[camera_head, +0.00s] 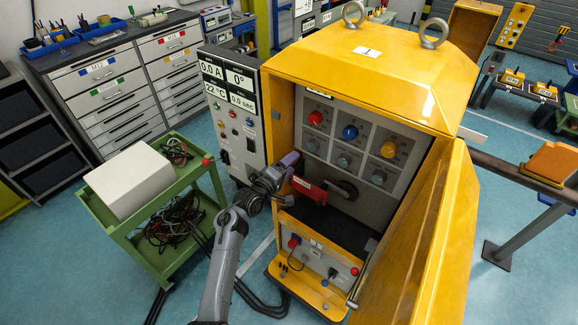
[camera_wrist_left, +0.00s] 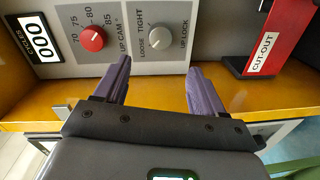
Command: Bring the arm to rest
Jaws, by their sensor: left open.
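My left arm (camera_head: 222,265) reaches up from the bottom of the head view to the open yellow cabinet (camera_head: 355,55). My left gripper (camera_head: 290,160) is at the cabinet's left opening edge, close to the red lever (camera_head: 312,190). In the left wrist view the purple fingers of my left gripper (camera_wrist_left: 158,85) are spread apart with nothing between them. Ahead of them is a panel with a grey LOOSE/TIGHT knob (camera_wrist_left: 155,43) and a red UP-CAM knob (camera_wrist_left: 92,38). A red part labelled CUT-OUT (camera_wrist_left: 262,52) is at the right. My right gripper is not in view.
The cabinet's yellow door (camera_head: 425,245) stands open at the right. A green cart (camera_head: 135,232) with a white box (camera_head: 130,180) and cables stands at the left. A grey display panel (camera_head: 232,115) adjoins the cabinet. A rail with an orange box (camera_head: 550,163) is at the right.

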